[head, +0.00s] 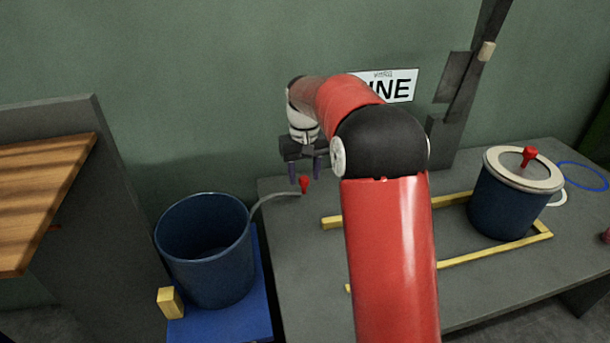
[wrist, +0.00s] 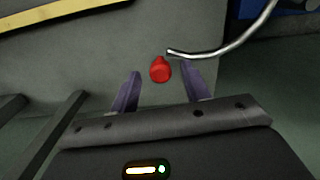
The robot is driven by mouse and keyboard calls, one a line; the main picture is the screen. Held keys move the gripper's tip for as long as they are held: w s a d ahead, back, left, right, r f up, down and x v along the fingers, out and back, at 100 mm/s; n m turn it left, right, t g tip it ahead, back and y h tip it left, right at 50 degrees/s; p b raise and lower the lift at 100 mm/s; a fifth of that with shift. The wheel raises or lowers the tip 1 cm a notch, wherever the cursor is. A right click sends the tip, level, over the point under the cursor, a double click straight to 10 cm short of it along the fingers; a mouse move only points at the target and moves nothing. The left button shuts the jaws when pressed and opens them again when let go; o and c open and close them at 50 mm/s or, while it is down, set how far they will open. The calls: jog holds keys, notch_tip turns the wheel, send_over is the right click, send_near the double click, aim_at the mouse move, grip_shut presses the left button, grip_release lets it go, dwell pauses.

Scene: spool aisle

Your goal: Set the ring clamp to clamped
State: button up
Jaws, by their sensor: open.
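A thin grey curved rod (head: 268,200) runs from the rim of an open dark blue drum (head: 212,270) to a red knob (head: 304,185) at its end. I take this rod for the ring clamp's lever, though I cannot tell its setting. My gripper (head: 305,173) points down just above the red knob. In the wrist view the red knob (wrist: 160,70) lies between the two purple fingertips of my open gripper (wrist: 161,76), with gaps on both sides. The rod (wrist: 225,47) curves away to the upper right there. I see no contact between fingers and knob.
The drum stands on a blue base (head: 240,310) beside a yellow block (head: 170,302). A lidded drum (head: 497,205) with a red-knobbed lid stands in a yellow frame (head: 490,252) on the grey table (head: 305,270). A wooden top (head: 40,205) is at left.

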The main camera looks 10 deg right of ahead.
jog(key=shift+f, duration=0.35)
grip_shut()
jog(key=shift+s, duration=0.1)
